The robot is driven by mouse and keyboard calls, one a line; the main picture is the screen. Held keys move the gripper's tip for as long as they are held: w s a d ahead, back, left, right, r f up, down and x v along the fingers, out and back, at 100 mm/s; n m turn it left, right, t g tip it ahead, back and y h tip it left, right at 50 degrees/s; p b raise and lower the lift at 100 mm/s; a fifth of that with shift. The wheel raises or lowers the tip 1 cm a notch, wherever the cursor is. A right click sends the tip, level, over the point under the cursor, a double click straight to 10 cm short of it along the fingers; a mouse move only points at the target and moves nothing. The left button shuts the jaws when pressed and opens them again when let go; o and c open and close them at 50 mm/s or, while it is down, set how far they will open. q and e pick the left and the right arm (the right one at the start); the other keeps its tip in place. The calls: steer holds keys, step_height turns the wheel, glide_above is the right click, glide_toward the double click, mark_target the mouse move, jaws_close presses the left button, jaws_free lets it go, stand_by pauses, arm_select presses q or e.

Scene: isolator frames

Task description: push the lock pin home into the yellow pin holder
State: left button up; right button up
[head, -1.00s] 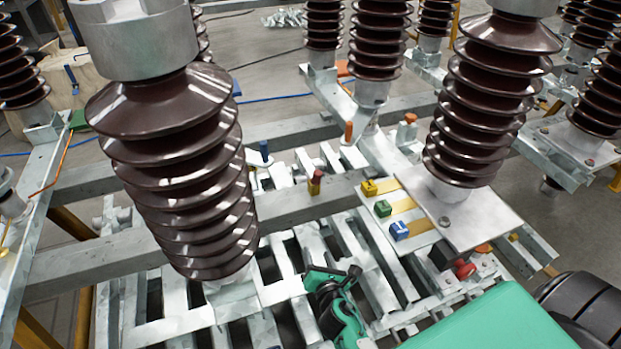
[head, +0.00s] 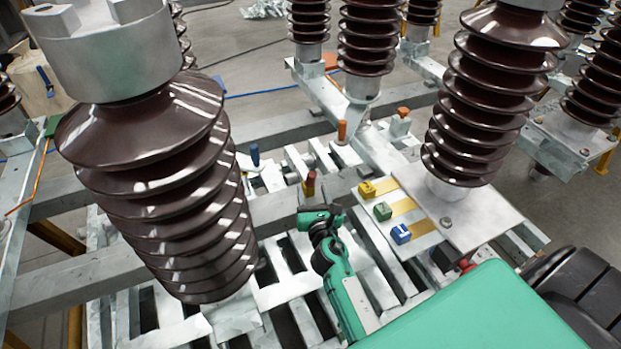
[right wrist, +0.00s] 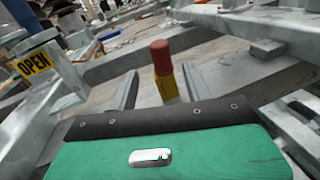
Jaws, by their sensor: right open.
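The lock pin (head: 311,178) is a short red cylinder standing upright in the small yellow pin holder (head: 308,190) on the grey frame beam. In the right wrist view the red pin (right wrist: 160,56) rises well clear of the yellow holder (right wrist: 167,87). My right gripper (head: 316,212) is just in front of the holder in the head view. In the right wrist view its two grey fingers (right wrist: 160,90) are apart, with the pin and holder seen between and beyond them. Nothing is held. My left gripper is not in view.
Large brown insulators (head: 165,190) stand left and right (head: 480,110). Yellow (head: 367,189), green (head: 382,211) and blue (head: 401,234) blocks sit on a plate at right. A blue-topped pin (head: 255,155) and an orange one (head: 342,131) stand nearby. An OPEN sign (right wrist: 35,63) shows at left.

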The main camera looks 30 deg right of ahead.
mark_target(311, 184)
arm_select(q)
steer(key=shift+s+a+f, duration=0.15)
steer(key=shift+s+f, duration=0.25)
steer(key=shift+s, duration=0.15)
arm_select(e)
steer(key=shift+x, duration=2.65)
steer(key=shift+d+f, duration=0.15)
steer(key=shift+d, duration=0.05)
jaws_close()
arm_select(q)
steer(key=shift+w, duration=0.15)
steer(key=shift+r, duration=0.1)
